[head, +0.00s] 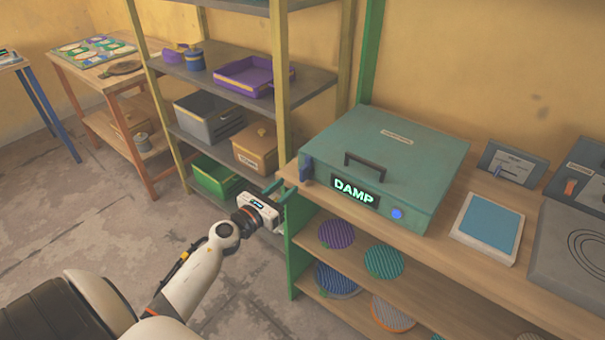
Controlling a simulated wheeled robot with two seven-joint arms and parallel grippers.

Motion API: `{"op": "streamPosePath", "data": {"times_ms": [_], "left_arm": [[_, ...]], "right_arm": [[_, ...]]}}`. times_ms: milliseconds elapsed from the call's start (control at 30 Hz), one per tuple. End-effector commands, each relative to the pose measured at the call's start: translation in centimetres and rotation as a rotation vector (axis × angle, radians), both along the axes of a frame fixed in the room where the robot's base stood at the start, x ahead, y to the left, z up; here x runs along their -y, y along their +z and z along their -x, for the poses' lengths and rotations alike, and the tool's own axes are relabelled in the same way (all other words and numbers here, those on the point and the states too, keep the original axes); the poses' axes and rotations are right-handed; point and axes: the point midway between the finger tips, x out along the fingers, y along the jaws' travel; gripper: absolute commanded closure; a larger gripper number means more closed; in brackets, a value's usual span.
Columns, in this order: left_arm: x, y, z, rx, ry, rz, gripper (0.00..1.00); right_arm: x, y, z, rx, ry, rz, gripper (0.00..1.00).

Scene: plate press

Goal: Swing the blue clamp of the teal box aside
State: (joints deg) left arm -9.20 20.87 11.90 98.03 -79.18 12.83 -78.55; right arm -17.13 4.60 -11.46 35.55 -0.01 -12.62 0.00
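The teal box (400,150) stands on the wooden bench with its lid down. A black handle is on the lid, and a lit "DAMP" display and a round blue button are on its front. The blue clamp (306,168) is upright at the left end of the box's front. My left gripper (280,190) is just left of the clamp and a little lower in the picture. Its two fingers are apart with nothing visible between them, and I see no contact with the clamp. My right gripper is not in view.
The bench edge (345,203) runs just right of my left gripper. Below it, a shelf holds several striped discs. A blue-topped pad (489,222) and grey devices stand right of the box. A storage rack (281,100) with bins stands behind my gripper.

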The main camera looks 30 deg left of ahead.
Motion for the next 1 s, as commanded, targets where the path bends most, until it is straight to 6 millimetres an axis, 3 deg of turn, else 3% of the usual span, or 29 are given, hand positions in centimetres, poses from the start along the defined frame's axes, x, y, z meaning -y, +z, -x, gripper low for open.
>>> {"op": "streamPosePath", "data": {"times_ms": [100, 300, 500, 767, 1000], "left_arm": [[0.2, 0.2, -2.5, 0.002, 0.000, 0.003, 0.65], [0.4, 0.0, -5.4, 0.001, 0.001, 0.004, 0.65], [0.6, 0.0, -6.7, -0.001, 0.000, 0.003, 0.65], [0.6, -0.1, -6.8, -0.001, -0.001, 0.003, 0.65], [0.6, -0.1, -6.8, -0.001, -0.001, 0.003, 1.00]], "right_arm": [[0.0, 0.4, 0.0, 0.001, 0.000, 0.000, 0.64], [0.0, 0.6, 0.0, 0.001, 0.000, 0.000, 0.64], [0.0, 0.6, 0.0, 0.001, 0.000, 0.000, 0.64], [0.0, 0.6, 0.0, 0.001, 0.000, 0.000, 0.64], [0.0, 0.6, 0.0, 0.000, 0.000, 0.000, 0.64]]}}
